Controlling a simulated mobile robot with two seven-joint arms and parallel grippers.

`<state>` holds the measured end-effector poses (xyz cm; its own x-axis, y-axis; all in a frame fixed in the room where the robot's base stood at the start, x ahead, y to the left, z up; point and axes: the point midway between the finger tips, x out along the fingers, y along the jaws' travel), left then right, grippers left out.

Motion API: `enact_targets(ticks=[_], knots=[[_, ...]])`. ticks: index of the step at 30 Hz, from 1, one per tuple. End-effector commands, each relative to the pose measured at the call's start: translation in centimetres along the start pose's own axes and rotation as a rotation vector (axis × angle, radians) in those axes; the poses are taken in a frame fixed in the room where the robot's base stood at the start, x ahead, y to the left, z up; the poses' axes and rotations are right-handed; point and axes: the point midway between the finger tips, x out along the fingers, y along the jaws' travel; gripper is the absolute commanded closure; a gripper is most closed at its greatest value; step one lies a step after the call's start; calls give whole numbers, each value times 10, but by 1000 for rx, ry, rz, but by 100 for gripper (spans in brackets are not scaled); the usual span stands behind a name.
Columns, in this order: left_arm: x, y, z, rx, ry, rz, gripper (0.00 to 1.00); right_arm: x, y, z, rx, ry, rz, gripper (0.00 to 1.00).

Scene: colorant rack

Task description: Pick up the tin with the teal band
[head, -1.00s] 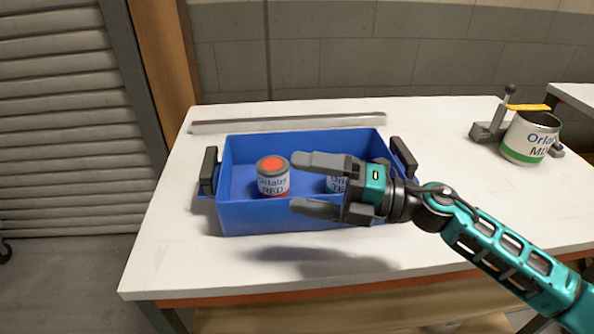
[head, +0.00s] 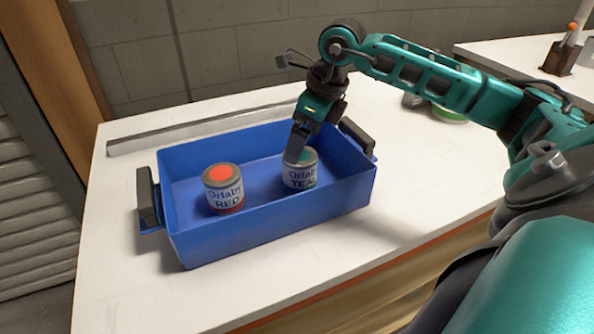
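The teal tin (head: 300,173), labelled "TEAL" with a teal patch on its lid, stands upright in the right part of the blue bin (head: 235,236). My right gripper (head: 296,158) points down at this tin from above. One finger shows in front of the lid's left side, overlapping the tin in the picture. The other finger is hidden, so I cannot tell whether the gripper is closed on the tin. My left gripper is out of view.
A red tin (head: 223,190) stands upright in the left part of the bin. The bin has dark handles at both ends. A grey rail (head: 190,128) lies behind it on the white table (head: 110,285). My arm partly hides a green-banded can (head: 449,114).

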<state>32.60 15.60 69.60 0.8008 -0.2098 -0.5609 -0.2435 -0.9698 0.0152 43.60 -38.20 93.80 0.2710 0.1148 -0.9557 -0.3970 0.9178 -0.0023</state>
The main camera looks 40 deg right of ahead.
Motion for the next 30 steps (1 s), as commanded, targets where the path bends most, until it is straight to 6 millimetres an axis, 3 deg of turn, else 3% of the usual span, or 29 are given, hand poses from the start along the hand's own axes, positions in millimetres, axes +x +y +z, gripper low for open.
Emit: enact_targets(ticks=[3, 11, 21, 28, 30], knots=[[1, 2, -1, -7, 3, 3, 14, 20, 1, 0, 1, 1, 4, 0], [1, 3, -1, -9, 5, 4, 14, 36, 0, -2, 1, 1, 3, 0], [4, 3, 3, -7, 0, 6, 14, 81, -3, -7, 0, -1, 5, 0], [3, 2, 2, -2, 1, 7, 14, 82, -4, -6, 0, -1, 2, 0], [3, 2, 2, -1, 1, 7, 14, 82, -4, -6, 0, -1, 2, 7]])
